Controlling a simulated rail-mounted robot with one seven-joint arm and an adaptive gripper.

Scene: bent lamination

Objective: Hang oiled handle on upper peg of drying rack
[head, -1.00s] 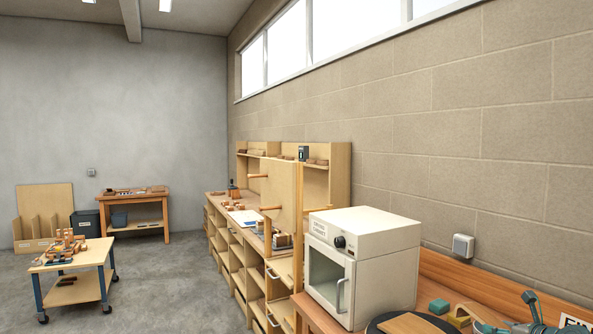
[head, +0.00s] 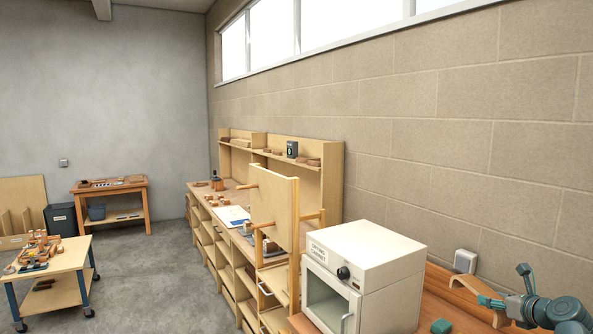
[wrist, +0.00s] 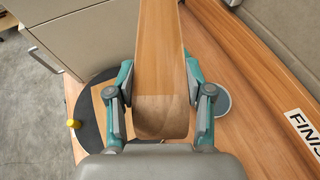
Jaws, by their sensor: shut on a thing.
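The oiled handle (head: 470,288) is a curved strip of light wood. In the wrist view the handle (wrist: 160,55) runs away from me between the fingers, with a darker band at its near end. My gripper (head: 490,302) is shut on it, one finger on each side, and holds it above the bench. The drying rack (head: 275,208) is an upright wooden board left of the white cabinet. Its upper peg (head: 246,186) sticks out to the left and looks bare. A lower peg (head: 263,225) also shows. The rack is well left of and beyond my gripper.
The white drying cabinet (head: 372,255) stands between my gripper and the rack. A dark round disc (wrist: 88,120) and a yellow knob (wrist: 74,124) lie below the gripper. The block wall bounds the right.

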